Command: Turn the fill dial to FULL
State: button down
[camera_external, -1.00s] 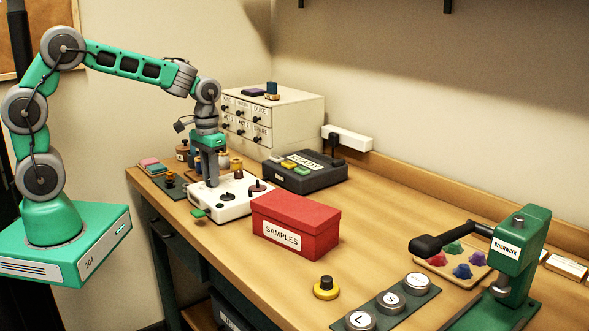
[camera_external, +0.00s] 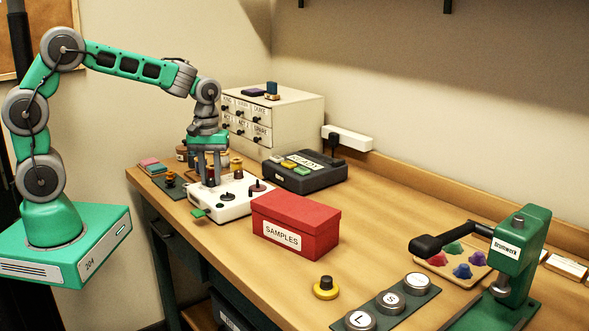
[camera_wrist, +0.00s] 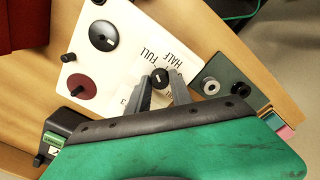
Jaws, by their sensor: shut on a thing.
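The fill dial (camera_wrist: 161,77) is a small black knob on a white panel (camera_wrist: 130,25). The words FULL and HALF are printed on the panel beside it in the wrist view. My gripper (camera_wrist: 160,82) points down over the panel with its two fingers closed on the sides of the dial. I cannot tell exactly which word the dial's pale mark points at.
The panel also carries a black disc (camera_wrist: 103,36) and a maroon disc (camera_wrist: 80,87), each with a knob. A red SAMPLES box (camera_external: 295,222) stands close at the right. A dark READY box (camera_external: 305,178) and a drawer cabinet (camera_external: 285,115) stand behind.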

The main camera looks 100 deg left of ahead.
aim_at(211, 179)
jog(key=shift+n, duration=0.3)
jog(key=c, duration=1.1)
grip_release()
jog(key=shift+c, duration=0.2)
notch_tip(211, 179, up, 8)
jog(key=shift+f+b, duration=0.1)
jog(key=shift+b, duration=0.35)
